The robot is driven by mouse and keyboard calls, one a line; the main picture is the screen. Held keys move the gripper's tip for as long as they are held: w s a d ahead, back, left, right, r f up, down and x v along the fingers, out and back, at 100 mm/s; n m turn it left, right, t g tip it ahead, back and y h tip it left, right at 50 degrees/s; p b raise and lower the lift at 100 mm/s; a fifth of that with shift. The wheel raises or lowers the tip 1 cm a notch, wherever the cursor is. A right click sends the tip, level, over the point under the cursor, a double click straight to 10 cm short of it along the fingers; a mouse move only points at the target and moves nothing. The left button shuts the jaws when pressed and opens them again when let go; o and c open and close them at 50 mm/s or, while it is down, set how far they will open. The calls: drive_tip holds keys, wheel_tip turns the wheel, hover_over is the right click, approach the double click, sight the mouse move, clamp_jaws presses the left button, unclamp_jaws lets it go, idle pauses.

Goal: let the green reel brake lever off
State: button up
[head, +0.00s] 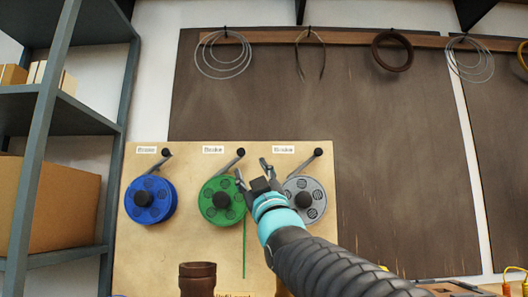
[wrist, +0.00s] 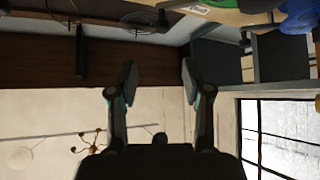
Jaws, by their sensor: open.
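The green reel (head: 214,187) hangs on a beige board, between a blue reel and a grey reel. Its brake lever (head: 231,161) is a grey bar that slants down-left from a dark knob at the upper right to near the reel's top rim. My gripper (head: 252,169) is at the green reel's right edge in the head view, right of and a little below the lever. Its two fingers are spread and hold nothing. The open fingers also show in the wrist view (wrist: 159,80), with nothing between them. I cannot tell the gripper's depth from the board.
The blue reel (head: 157,187) and the grey reel (head: 314,186) have similar levers. Green wire (head: 244,250) hangs below the green reel. A brown cylinder (head: 197,279) stands in front of the board. Shelving (head: 45,150) fills the left side. Coils (head: 222,58) hang above.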

sight(241, 153)
drive_tip(key=p+x, duration=0.1)
drive_tip(key=x, duration=0.3)
drive_tip(key=p+x, duration=0.2)
drive_tip(key=x, duration=0.2)
drive_tip(key=p+x, duration=0.1)
drive_tip(key=x, duration=0.3)
drive_tip(key=shift+w+f+p, duration=0.3)
drive_tip(key=shift+f+p, duration=0.05)
clamp_jaws()
